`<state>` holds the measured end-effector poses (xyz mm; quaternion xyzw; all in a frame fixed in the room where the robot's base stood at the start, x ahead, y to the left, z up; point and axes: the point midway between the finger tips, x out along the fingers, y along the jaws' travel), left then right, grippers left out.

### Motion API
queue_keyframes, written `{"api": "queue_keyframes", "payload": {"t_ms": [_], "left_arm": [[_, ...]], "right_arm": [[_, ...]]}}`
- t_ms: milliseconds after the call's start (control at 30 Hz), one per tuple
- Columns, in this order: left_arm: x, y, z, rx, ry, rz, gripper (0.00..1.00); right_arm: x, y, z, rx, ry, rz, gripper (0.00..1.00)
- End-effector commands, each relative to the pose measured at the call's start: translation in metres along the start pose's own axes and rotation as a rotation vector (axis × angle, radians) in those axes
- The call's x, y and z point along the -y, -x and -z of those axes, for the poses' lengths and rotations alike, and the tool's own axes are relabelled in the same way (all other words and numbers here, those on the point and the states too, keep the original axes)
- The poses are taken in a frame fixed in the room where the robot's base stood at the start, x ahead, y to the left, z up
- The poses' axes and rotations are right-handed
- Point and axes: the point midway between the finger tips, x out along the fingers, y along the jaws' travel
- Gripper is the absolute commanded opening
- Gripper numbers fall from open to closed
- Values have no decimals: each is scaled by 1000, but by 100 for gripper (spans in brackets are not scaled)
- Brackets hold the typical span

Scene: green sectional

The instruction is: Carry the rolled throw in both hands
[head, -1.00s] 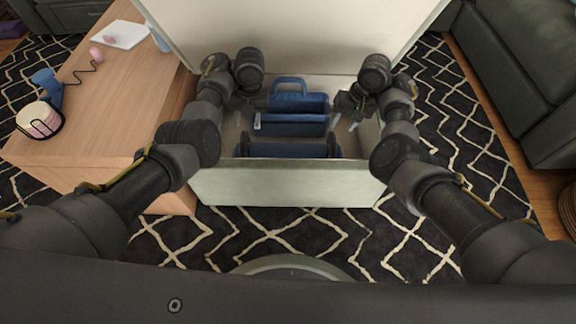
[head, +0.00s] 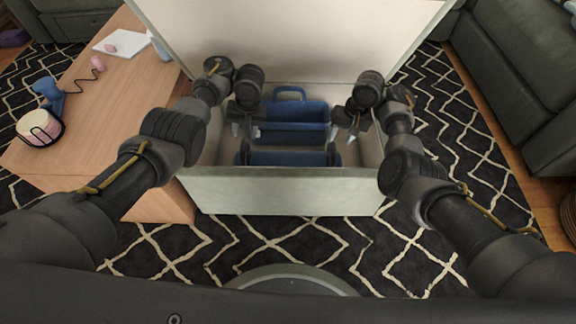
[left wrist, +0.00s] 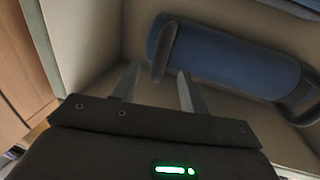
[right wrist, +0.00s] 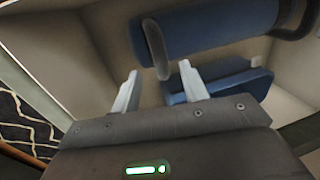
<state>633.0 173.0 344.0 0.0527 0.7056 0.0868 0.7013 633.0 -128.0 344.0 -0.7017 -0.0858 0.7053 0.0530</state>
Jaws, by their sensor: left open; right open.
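The rolled throw (head: 288,157) is a blue cylinder with a dark band near each end. It lies crosswise in the open chest (head: 280,190), near its front wall. My left gripper (head: 245,129) is open and empty, above and just behind the roll's left end. My right gripper (head: 344,134) is open and empty near its right end. In the left wrist view the roll (left wrist: 228,62) lies beyond the open fingers (left wrist: 157,84), one fingertip close to a dark band. In the right wrist view the roll (right wrist: 210,28) lies beyond the open fingers (right wrist: 160,80). No contact is visible.
A blue caddy-like thing with a handle (head: 290,92) sits behind the roll in the chest. The raised lid (head: 290,40) stands behind my arms. A wooden table (head: 110,100) stands at left, a dark green sofa (head: 515,90) at right. Patterned rug lies in front.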

Motion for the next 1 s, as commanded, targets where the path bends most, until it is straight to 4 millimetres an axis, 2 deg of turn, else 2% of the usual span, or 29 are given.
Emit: {"api": "queue_keyframes", "payload": {"t_ms": [33, 300, 500, 933, 1000], "left_arm": [[-1, -10, 1, -3, 0, -4, 44], [0, -54, 1, -1, 0, -1, 44], [1, -73, 1, -1, 0, 1, 44], [1, -79, 0, 1, -1, 2, 44], [1, -79, 0, 1, -1, 2, 36]], "right_arm": [[-2, -10, -1, 5, 2, -4, 44], [-1, -53, -1, 2, 1, -4, 44], [0, -73, 0, 2, 1, 0, 44], [0, -79, 0, 0, 0, -1, 44], [0, -79, 0, 0, 0, -1, 36]]}}
